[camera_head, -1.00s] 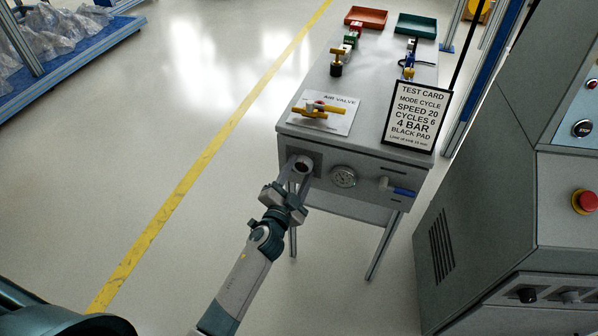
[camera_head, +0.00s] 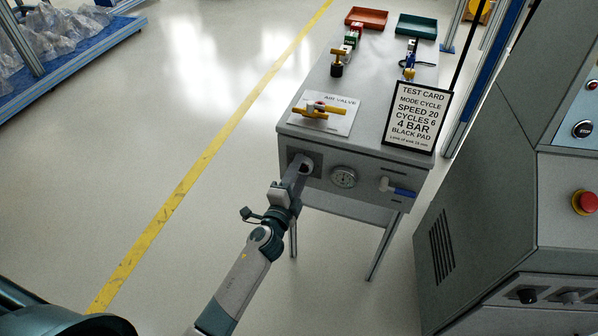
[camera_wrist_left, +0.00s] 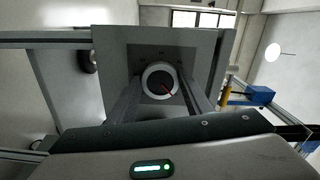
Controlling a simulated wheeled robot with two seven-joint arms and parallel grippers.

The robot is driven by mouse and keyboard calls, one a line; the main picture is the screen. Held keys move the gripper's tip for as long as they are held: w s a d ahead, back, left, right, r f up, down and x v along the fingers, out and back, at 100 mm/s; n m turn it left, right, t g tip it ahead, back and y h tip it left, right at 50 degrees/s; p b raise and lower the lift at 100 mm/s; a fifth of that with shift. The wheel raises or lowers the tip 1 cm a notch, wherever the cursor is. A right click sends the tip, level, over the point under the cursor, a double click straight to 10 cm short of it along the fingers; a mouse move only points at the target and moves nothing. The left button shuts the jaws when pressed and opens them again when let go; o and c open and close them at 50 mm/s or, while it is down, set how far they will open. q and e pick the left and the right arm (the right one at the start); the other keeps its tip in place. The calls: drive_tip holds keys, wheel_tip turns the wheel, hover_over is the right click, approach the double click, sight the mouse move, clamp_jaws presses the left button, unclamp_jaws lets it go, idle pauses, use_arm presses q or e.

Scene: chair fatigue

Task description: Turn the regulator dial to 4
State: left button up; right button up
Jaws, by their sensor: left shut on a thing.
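The regulator dial (camera_wrist_left: 160,83) is a round knob with a pale rim, a dark centre and a red pointer mark. In the wrist view the mark points to the lower right; its scale is too small to read. In the head view my gripper mostly hides it on the bench's front panel. My left gripper (camera_head: 301,170) is shut on the dial, with one finger on each side. The round pressure gauge (camera_head: 343,177) is right of the dial; its reading is not legible. The test card (camera_head: 411,117) reads "4 BAR". My right gripper is not in view.
The grey bench (camera_head: 372,75) carries a yellow-handled air valve (camera_head: 318,111) on a white plate. A blue-handled lever (camera_head: 402,191) sticks out right of the gauge. A grey machine with a red button (camera_head: 586,201) stands at the right. The floor left of the bench is clear.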

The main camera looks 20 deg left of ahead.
use_arm(q)
drive_tip(key=o, duration=1)
drive_tip(key=shift+o, duration=0.2)
drive_tip(key=shift+s+f, duration=0.1)
drive_tip(key=shift+s, duration=0.35)
drive_tip(key=s+b, duration=0.2)
drive_tip(key=s, duration=1.4)
drive_tip(key=shift+s+a, duration=0.25)
drive_tip(key=shift+a, duration=0.05)
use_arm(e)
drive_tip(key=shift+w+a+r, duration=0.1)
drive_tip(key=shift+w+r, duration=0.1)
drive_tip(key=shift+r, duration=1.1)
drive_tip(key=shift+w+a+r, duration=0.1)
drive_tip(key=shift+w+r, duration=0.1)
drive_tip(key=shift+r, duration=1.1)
